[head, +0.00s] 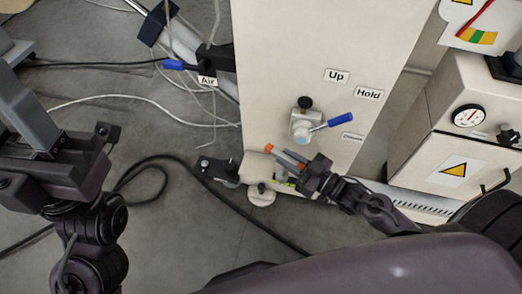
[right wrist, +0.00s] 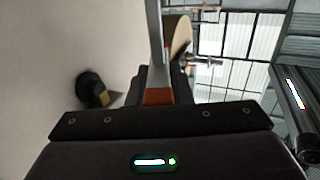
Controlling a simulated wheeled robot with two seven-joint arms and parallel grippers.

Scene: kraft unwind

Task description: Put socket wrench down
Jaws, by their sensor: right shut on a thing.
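My right gripper (head: 302,174) is shut on the socket wrench, beside the lower part of the cream panel. The socket wrench (head: 287,160) is a grey bar with an orange part at its far left end. In the right wrist view the wrench (right wrist: 155,45) is a grey bar running up from between my fingers, with an orange-red band at the jaws. Its far end is out of that view. I cannot tell whether it touches the machine part below. My left gripper (head: 70,155) is at the left, away from the wrench; its jaws do not show clearly.
A valve (head: 302,130) with a blue lever sits on the cream panel (head: 290,60), beside Up and Hold labels. A cream machine foot (head: 258,168) lies below. A cabinet with a gauge (head: 468,116) stands at right. Cables (head: 150,160) cross the grey floor (head: 110,90).

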